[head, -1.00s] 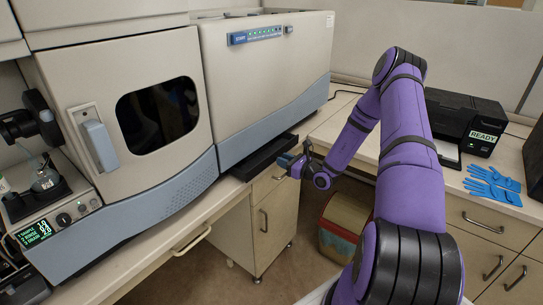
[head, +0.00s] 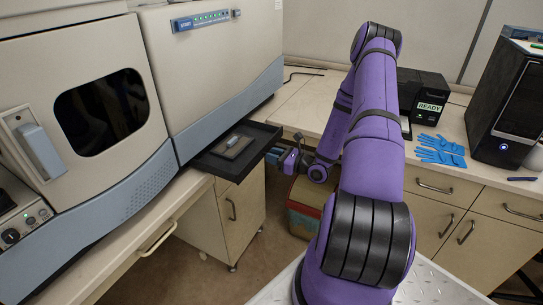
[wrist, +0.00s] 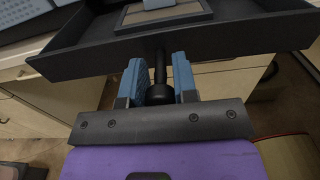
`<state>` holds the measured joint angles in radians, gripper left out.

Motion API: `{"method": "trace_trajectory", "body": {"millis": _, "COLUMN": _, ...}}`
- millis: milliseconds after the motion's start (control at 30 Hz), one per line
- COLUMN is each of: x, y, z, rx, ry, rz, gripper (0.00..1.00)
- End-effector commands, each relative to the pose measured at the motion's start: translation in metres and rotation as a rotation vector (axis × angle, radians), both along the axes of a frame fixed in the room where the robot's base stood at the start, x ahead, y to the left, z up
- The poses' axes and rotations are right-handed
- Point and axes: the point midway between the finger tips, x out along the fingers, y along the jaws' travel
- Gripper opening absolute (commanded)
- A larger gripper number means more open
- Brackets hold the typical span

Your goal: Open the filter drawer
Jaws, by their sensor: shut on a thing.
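The black filter drawer (head: 226,168) is pulled out from the base of the spectrometer (head: 213,69), over the counter edge. A framed filter plate (head: 234,145) with a small blue-grey grip lies in it. My gripper (head: 279,156) is at the drawer's front edge. In the wrist view the drawer's front wall (wrist: 220,48) spans the top, and my gripper's blue fingers (wrist: 158,85) are shut around the black knob (wrist: 158,93) that sticks out from it.
Cabinets (head: 236,206) stand below the counter. A bin (head: 302,205) is on the floor behind my gripper. Blue gloves (head: 440,150), a black printer (head: 428,95) and a dark computer tower (head: 512,105) are on the right counter. Open floor lies in front of the cabinets.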

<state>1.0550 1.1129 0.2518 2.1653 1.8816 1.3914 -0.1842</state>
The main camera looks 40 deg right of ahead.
Motion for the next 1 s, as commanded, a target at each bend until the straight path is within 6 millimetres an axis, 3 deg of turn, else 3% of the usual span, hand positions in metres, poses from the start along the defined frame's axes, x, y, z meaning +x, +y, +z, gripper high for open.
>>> {"method": "trace_trajectory", "body": {"millis": 133, "x": 0.0, "y": 0.0, "z": -0.001, "rx": 0.001, "ry": 0.001, "rz": 0.0, "gripper": 0.0}}
{"method": "trace_trajectory", "body": {"millis": 167, "x": 0.0, "y": 0.0, "z": -0.001, "rx": 0.001, "ry": 0.001, "rz": 0.0, "gripper": 0.32}}
{"method": "trace_trajectory", "body": {"millis": 233, "x": 0.0, "y": 0.0, "z": -0.001, "rx": 0.001, "ry": 0.001, "rz": 0.0, "gripper": 0.48}}
{"method": "trace_trajectory", "body": {"millis": 267, "x": 0.0, "y": 0.0, "z": -0.001, "rx": 0.001, "ry": 0.001, "rz": 0.0, "gripper": 0.51}}
{"method": "trace_trajectory", "body": {"millis": 667, "x": -0.008, "y": -0.004, "z": 0.0, "rx": 0.0, "ry": 0.001, "rz": -0.003, "gripper": 0.51}}
{"method": "trace_trajectory", "body": {"millis": 1000, "x": -0.064, "y": -0.024, "z": -0.001, "rx": 0.0, "ry": 0.002, "rz": -0.004, "gripper": 0.51}}
